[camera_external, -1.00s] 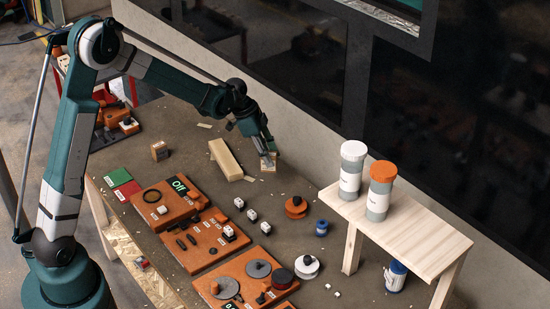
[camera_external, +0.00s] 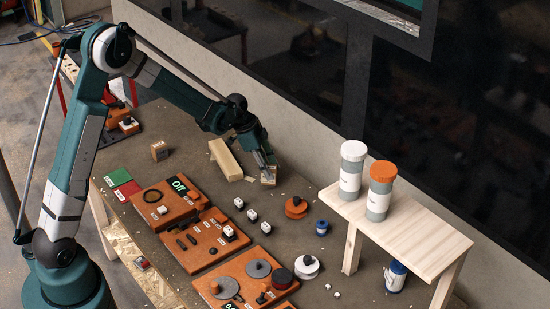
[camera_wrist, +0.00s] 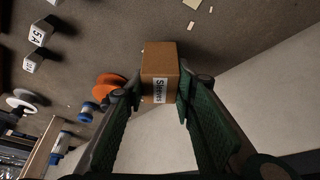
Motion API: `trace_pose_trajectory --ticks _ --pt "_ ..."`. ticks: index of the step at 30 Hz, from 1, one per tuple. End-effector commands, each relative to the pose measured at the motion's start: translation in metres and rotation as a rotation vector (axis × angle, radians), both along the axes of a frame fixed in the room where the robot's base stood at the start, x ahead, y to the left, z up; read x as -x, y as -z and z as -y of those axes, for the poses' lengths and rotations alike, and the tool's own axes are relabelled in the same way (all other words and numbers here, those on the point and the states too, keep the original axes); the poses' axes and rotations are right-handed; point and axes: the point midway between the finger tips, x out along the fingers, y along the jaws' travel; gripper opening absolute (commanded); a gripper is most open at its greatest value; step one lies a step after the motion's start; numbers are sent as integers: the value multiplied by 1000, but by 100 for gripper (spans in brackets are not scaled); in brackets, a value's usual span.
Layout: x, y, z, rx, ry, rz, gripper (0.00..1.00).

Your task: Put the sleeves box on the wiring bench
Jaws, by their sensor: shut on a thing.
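The sleeves box (camera_wrist: 160,66) is a small brown carton with a white "Sleeves" label, between my fingertips in the wrist view. My gripper (camera_wrist: 158,92) is shut on it. In the external view my gripper (camera_external: 264,161) points down at the far side of the work table, with the box (camera_external: 268,179) at its tips, right of a pale wooden block. I cannot tell whether the box touches the tabletop. No label marks which surface is the wiring bench; the work table (camera_external: 290,235) carries orange boards, and a raised pale wooden bench (camera_external: 425,232) stands at the right.
Two tall canisters (camera_external: 351,168) (camera_external: 379,190) stand on the raised bench. The pale wooden block (camera_external: 225,160) lies left of my gripper. Another brown box (camera_external: 160,151) sits farther left. An orange spool (camera_external: 296,207) and several small white blocks lie nearer. A wall runs behind the table.

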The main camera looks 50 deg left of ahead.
Motion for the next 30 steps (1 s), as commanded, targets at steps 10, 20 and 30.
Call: trace_pose_trajectory --ticks 10,20,30 --pt "0 28 0 0 0 0 14" --pt "0 38 0 0 0 0 14" --pt "0 41 0 0 0 0 32"
